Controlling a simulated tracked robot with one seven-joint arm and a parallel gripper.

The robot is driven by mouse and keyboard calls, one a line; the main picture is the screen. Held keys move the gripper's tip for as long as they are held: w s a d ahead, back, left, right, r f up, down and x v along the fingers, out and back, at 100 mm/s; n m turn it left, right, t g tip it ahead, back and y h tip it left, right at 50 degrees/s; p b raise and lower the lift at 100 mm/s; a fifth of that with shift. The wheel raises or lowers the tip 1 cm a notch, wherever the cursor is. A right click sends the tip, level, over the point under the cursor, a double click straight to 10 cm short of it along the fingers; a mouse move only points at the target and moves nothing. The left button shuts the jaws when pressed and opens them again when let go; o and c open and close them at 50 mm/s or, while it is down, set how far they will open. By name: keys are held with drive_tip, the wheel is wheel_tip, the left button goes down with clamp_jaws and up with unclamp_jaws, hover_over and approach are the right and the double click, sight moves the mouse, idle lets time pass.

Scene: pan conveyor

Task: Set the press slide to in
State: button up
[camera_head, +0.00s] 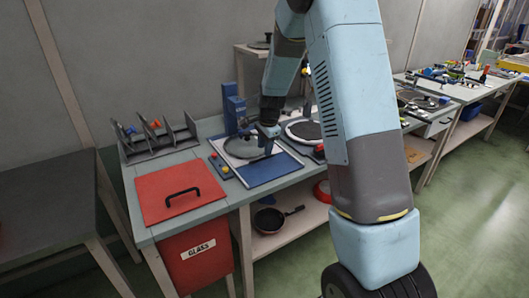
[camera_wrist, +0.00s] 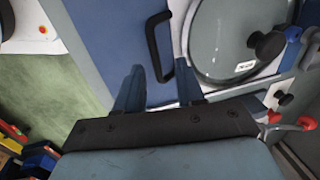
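The press slide (camera_head: 270,172) is a flat blue plate on the workbench, extending toward the bench's front edge. In the wrist view the blue plate (camera_wrist: 105,35) carries a black bar handle (camera_wrist: 152,42). A round grey glass lid (camera_wrist: 215,40) with a black knob lies beside it. The blue press column (camera_head: 233,108) stands behind. My gripper (camera_head: 268,146) is low over the slide. In the wrist view my gripper (camera_wrist: 160,80) is open, with one finger on each side of the handle's near end; I cannot tell whether they touch it.
A red lid (camera_head: 165,205) with a black handle is on the bench at left, above a red bin (camera_head: 195,258) marked GLASS. A grey rack (camera_head: 157,140) stands behind it. A round pan (camera_head: 303,131) is to the right. A frying pan (camera_head: 272,218) is on the lower shelf.

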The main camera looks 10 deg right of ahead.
wheel_tip(320, 180, up, 10)
drive_tip(key=s, duration=0.1)
drive_tip(key=shift+s+d, duration=0.3)
drive_tip(key=shift+r, duration=0.1)
drive_tip(key=s+d+r+n+t, duration=0.2)
drive_tip(key=s+r+n, duration=0.5)
drive_tip(key=s+r, duration=0.9)
drive_tip(key=s+n+t, duration=0.1)
drive_tip(key=s+n, duration=0.6)
drive_tip(key=s, duration=1.3)
drive_tip(key=shift+d+f+t+h, duration=0.15)
drive_tip(key=shift+d+t+h, duration=0.15)
drive_tip(key=shift+d+h, duration=0.1)
